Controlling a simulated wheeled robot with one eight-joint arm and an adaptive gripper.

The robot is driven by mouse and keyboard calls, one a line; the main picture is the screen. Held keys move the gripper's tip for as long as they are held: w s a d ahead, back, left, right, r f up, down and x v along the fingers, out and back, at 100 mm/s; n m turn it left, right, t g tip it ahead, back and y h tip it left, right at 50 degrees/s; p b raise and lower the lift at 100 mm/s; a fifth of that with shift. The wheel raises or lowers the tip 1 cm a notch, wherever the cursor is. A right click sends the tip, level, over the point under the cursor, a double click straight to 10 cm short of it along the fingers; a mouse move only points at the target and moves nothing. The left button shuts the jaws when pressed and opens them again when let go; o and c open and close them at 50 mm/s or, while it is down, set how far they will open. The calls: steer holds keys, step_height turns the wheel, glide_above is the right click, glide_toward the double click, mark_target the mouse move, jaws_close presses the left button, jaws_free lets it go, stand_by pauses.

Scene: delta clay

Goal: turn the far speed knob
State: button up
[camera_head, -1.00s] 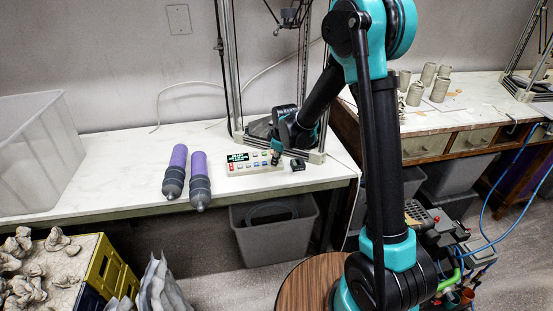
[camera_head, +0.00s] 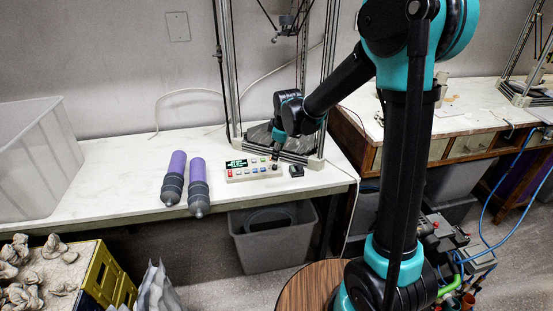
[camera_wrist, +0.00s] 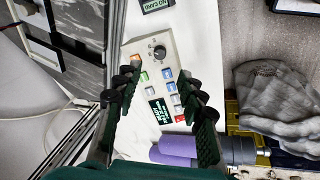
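The control panel (camera_head: 238,176) is a pale box with a green-lit display and coloured buttons, lying on the white bench. In the wrist view the panel (camera_wrist: 148,64) shows one round dark knob (camera_wrist: 159,52) at the end away from its display. My gripper (camera_head: 276,156) points down over the right end of the panel in the head view and hides the knob there. In the wrist view my gripper (camera_wrist: 158,72) is open, its two dark fingers apart with nothing between them. The knob lies just beyond the fingertips, roughly between their lines. I cannot tell the height gap.
Two purple-and-grey cylinders (camera_head: 174,178) lie left of the panel. A small black box (camera_head: 296,171) sits just right of it. A metal frame (camera_head: 233,70) stands behind. A clear bin (camera_head: 35,150) is at the bench's left end. Bare bench lies between bin and cylinders.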

steer(key=shift+v, duration=1.55)
steer(key=s+d+f+m, duration=0.3)
steer(key=s+d+m, duration=0.4)
steer(key=s+d, duration=0.5)
steer(key=s+d+f+m+h, duration=0.1)
steer(key=s+d+f+m, duration=0.2)
steer(key=s+d+m, duration=0.5)
steer(key=s+d, duration=0.4)
steer(key=shift+f+t+h, duration=0.25)
steer(key=shift+t+h, duration=0.05)
steer(key=shift+d, duration=0.1)
